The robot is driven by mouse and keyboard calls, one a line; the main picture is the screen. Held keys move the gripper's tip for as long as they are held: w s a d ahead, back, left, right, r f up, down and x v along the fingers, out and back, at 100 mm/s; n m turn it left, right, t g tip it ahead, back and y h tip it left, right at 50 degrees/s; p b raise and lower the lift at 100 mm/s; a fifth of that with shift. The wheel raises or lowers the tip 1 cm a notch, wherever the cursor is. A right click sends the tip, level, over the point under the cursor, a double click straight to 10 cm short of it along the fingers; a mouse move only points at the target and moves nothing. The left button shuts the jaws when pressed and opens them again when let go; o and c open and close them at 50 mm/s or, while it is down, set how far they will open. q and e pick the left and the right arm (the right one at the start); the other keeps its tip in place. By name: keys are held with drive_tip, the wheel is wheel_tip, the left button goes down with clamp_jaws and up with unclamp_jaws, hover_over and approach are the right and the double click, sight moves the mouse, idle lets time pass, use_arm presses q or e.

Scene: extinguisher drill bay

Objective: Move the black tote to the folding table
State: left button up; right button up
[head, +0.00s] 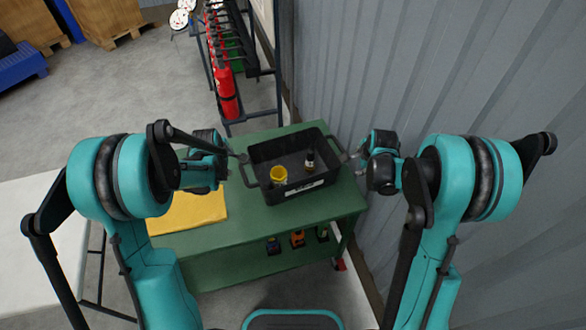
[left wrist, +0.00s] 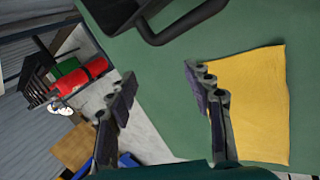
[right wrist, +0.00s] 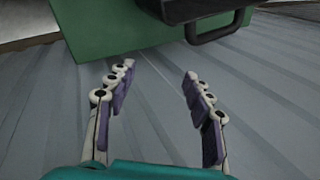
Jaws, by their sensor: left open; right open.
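The black tote (head: 308,187) stands on the green bench (head: 240,235) and holds a yellow cup-like item (head: 278,175) and a small dark bottle (head: 310,160). My left gripper (head: 238,158) is open beside the tote's left end; the handle there shows in the left wrist view (left wrist: 185,28), beyond the open fingers (left wrist: 160,82). My right gripper (head: 352,157) is open near the right end; that handle shows in the right wrist view (right wrist: 218,32), apart from the fingers (right wrist: 158,75). A white table (head: 22,250), apparently the folding table, is partly visible at left.
A yellow cloth (head: 190,212) lies on the bench, left of the tote. A rack with red extinguishers (head: 226,90) stands behind. A corrugated wall (head: 360,80) runs close along the right. Small power-tool-like items (head: 298,239) sit below the bench top. Open floor lies at back left.

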use_arm(q)
drive_tip(key=x, duration=1.3)
drive_tip(key=shift+w+f, duration=0.1)
use_arm(e)
drive_tip(key=x, duration=1.3)
drive_tip(key=shift+w+f, duration=0.1)
use_arm(q)
drive_tip(key=shift+w+d+f, duration=0.2)
drive_tip(key=shift+d+f, duration=0.1)
drive_tip(key=shift+d, duration=0.15)
use_arm(e)
drive_tip(key=shift+w+a+f, duration=0.2)
drive_tip(key=shift+a+f, duration=0.1)
drive_tip(key=shift+a, duration=0.15)
use_arm(q)
drive_tip(key=shift+s+d+r, duration=0.1)
drive_tip(key=shift+s+d, duration=0.05)
drive_tip(key=shift+d, duration=0.15)
use_arm(e)
drive_tip(key=shift+s+a+r, duration=0.1)
drive_tip(key=shift+s+a, duration=0.05)
drive_tip(key=shift+a, duration=0.15)
use_arm(q)
drive_tip(key=shift+d, duration=0.1)
use_arm(e)
drive_tip(key=shift+a, duration=0.1)
